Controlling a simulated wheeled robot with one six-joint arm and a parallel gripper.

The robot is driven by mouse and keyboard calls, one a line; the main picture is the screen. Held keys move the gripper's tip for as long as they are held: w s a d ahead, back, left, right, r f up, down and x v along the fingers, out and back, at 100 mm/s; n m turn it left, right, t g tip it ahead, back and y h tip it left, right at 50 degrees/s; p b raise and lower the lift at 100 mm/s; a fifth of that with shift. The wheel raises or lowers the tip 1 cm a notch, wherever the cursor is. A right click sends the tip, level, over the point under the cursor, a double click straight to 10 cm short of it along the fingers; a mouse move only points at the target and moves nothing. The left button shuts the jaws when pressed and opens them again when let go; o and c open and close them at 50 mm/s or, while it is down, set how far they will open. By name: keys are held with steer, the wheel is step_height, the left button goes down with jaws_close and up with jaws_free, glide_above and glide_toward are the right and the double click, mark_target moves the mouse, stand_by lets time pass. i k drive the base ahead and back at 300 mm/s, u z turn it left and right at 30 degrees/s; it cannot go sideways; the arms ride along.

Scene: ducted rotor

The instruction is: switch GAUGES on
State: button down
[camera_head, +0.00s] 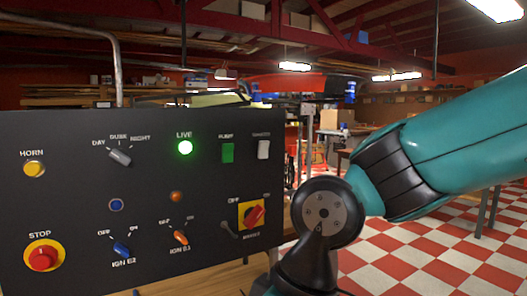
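A black control panel (75,212) stands at the left, facing me. I cannot make out the word GAUGES on any label. My arm comes in from the right and bends down at a dark joint beside the panel's right edge. My gripper is out of the frame, so its opening and what it holds are hidden.
The panel also bears a lit green LIVE lamp (185,148), a yellow HORN button (34,169), a red STOP button (43,257), a grey selector (119,156), a blue knob (122,250), an orange knob (181,238) and a red rotary switch (254,215). Checkered floor (430,262) lies right.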

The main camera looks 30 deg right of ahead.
mark_target(262, 152)
steer(key=u, duration=1.55)
steer(key=k, duration=0.85)
steer(key=z, duration=1.55)
steer(key=i, duration=0.5)
